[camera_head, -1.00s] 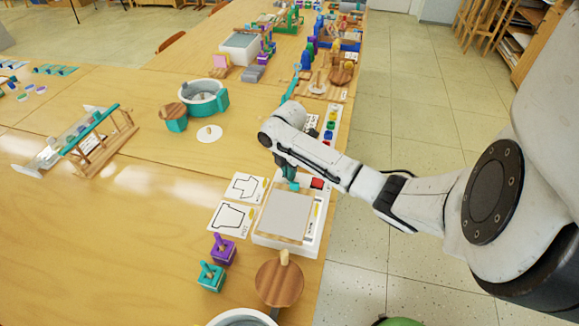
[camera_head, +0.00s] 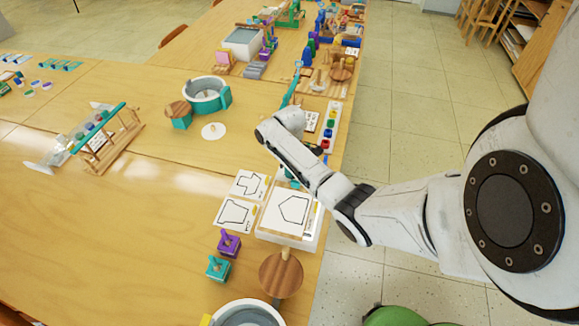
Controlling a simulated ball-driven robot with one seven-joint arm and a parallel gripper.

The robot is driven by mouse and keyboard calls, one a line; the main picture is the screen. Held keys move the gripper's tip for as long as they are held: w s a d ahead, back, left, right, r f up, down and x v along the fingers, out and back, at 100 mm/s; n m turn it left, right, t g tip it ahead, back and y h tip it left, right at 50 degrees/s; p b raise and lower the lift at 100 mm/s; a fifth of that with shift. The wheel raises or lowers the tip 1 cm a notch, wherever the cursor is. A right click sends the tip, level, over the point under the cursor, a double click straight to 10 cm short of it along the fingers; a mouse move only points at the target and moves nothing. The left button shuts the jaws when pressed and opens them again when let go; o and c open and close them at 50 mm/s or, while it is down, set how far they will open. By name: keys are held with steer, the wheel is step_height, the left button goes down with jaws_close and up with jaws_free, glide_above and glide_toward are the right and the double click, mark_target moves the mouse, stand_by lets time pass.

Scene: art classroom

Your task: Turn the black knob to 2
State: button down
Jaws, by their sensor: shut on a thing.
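A white box device (camera_head: 310,242) stands at the table's right edge. Its square top panel (camera_head: 292,212) shows a black many-sided outline. My gripper (camera_head: 291,179) is at the back edge of this device, mostly hidden behind my arm; only teal bits of it show. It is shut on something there. The black knob itself and its numbers are hidden behind my gripper and arm, so I cannot read its setting.
Two outline cards (camera_head: 249,184) (camera_head: 235,214) lie left of the device. A purple block (camera_head: 229,246), a teal block (camera_head: 218,269) and a round wooden piece (camera_head: 281,275) stand in front. A strip with coloured buttons (camera_head: 329,128) lies behind.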

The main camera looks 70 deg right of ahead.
steer(key=shift+m, duration=0.7)
steer(key=c, duration=1.2)
jaws_free()
steer(key=shift+r, duration=0.1)
step_height(320, 180, up, 11)
steer(key=shift+f, duration=0.2)
